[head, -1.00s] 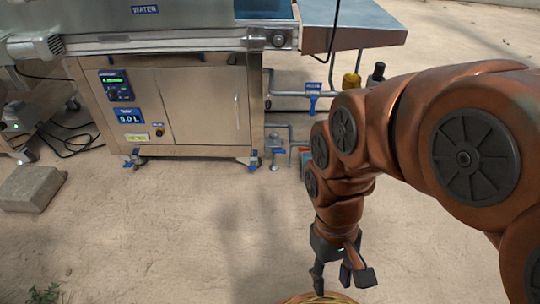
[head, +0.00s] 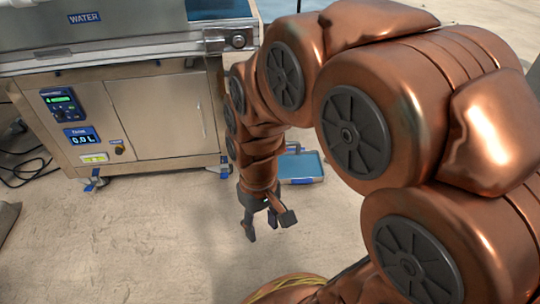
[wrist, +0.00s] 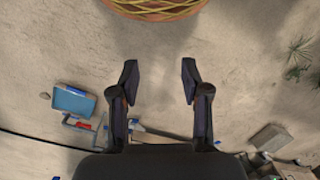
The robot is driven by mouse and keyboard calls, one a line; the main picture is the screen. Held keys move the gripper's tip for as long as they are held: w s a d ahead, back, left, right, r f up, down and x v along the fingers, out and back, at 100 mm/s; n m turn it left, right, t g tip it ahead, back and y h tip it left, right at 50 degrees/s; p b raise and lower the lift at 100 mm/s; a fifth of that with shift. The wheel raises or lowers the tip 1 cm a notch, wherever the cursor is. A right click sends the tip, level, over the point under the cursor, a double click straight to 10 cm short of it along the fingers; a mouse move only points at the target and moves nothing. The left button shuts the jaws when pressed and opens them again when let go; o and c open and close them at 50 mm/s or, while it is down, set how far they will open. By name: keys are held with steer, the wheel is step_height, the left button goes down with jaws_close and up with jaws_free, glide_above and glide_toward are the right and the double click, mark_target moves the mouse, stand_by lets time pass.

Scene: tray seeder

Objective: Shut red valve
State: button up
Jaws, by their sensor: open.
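I cannot make out a red valve for sure in either view. In the head view my arm covers the pipework side of the steel machine (head: 150,110). In the wrist view, small red and blue parts (wrist: 80,123) lie beside a blue case (wrist: 73,100), too small to identify. My gripper (head: 267,228) is open and empty, pointing down over the sandy floor in front of the machine. In the wrist view its two fingers (wrist: 159,75) stand apart with only floor between them.
The blue case (head: 302,167) lies on the floor right of the machine. A round basket-like thing with yellow strands (wrist: 158,10) is beyond my fingertips. A grey block (wrist: 270,138) and a plant (wrist: 298,50) are at the right. Floor between is clear.

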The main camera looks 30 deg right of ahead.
steer(key=w+d+f+n+t+h, duration=0.1)
steer(key=w+d+f+t, duration=0.3)
steer(key=w, duration=0.9)
steer(key=w+d+f+n+t+h+b, duration=0.1)
steer(key=w+d+f, duration=0.35)
steer(key=w, duration=0.85)
steer(key=w+d+f+n+t, duration=0.25)
steer(key=w+f, duration=0.35)
steer(key=w, duration=0.6)
steer(key=w+d+f+n+t+h+b, duration=0.1)
steer(key=w+d+f+t+h, duration=0.35)
steer(key=w+d+f, duration=0.55)
steer(key=s+d+f+n+t+h, duration=0.1)
steer(key=s+d+f+h, duration=0.15)
steer(key=f, duration=0.35)
steer(key=s+d+f+n+t+h, duration=0.1)
steer(key=d+f+h, duration=0.3)
steer(key=f, duration=0.3)
steer(key=b+x, duration=0.4)
steer(key=x, duration=0.3)
steer(key=shift+w+r, duration=0.2)
steer(key=shift+r, duration=0.1)
